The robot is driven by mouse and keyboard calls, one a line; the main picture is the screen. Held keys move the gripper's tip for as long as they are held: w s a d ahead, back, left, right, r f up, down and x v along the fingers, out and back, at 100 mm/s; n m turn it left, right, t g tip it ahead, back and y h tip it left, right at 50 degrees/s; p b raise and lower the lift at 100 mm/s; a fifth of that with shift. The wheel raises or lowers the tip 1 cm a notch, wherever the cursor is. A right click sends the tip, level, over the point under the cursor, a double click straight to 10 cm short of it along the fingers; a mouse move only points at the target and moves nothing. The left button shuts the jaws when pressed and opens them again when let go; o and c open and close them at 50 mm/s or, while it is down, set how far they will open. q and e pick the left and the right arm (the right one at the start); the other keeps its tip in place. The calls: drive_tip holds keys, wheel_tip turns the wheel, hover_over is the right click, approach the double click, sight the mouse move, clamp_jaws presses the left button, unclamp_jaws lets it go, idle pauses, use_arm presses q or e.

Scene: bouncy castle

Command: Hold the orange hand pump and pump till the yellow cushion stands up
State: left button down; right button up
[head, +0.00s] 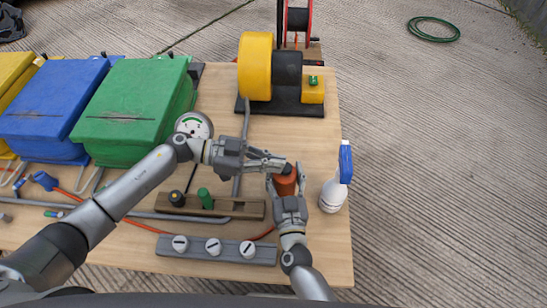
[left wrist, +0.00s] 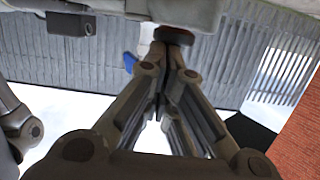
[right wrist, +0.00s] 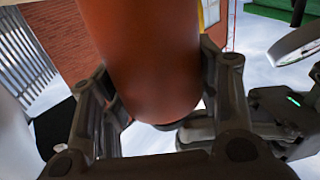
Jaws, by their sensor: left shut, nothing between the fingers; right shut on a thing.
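The orange hand pump (head: 285,185) stands upright near the right side of the wooden table, with a dark knob on top. My right gripper (head: 285,182) is shut around its body, which fills the middle of the right wrist view (right wrist: 145,60). My left gripper (head: 284,164) is shut and empty, its fingertips at the knob; in the left wrist view they meet by a round dark disc (left wrist: 174,35). I cannot tell whether they touch it. A yellow padded block (head: 12,75), apparently the yellow cushion, is at the far left, partly cut off by the picture edge.
Blue (head: 50,100) and green (head: 130,105) blocks stand beside the yellow one. A white spray bottle (head: 333,195) is close right of the pump. A gauge (head: 194,125), a wooden valve rack (head: 215,206) and a grey switch bar (head: 215,249) lie left. A yellow-black blower (head: 256,68) stands behind.

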use_arm(q)
drive_tip(key=shift+s+f, duration=0.1)
drive_tip(key=shift+f, duration=0.05)
drive_tip(key=a+r, duration=0.6)
drive_tip(key=a, duration=0.4)
drive_tip(key=shift+r, duration=0.2)
idle(1.0)
use_arm(e)
drive_tip(key=o, duration=1.4)
drive_tip(key=shift+o, duration=0.2)
drive_tip(key=s, duration=0.4)
drive_tip(key=s+d, duration=0.1)
drive_tip(key=s, duration=0.3)
drive_tip(key=s+d, duration=0.1)
drive_tip(key=s, duration=0.2)
drive_tip(key=shift+s, duration=0.4)
